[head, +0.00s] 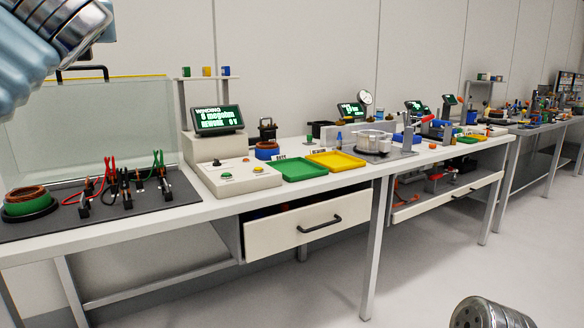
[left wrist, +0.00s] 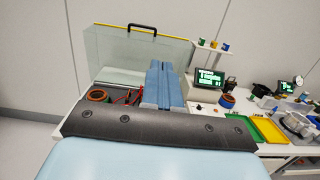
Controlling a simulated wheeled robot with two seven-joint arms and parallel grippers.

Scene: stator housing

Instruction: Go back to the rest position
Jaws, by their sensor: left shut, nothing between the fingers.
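My left gripper (left wrist: 163,88) shows in the left wrist view. Its two blue fingers are together with nothing between them, in the air in front of the bench and its clear guard. In the head view, my left arm crosses the upper left corner, and its fingertips are not clearly seen there. My right gripper is not in view; only a metal rounded part, apparently of my own body, shows at the bottom right of the head view.
The workbench (head: 150,220) carries a green stator with copper winding (head: 30,204), clip leads (head: 125,185), a winding tester (head: 225,165), a green tray (head: 300,169) and a yellow tray (head: 336,160). A clear guard (head: 90,125) stands behind. A drawer (head: 290,228) stands partly open.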

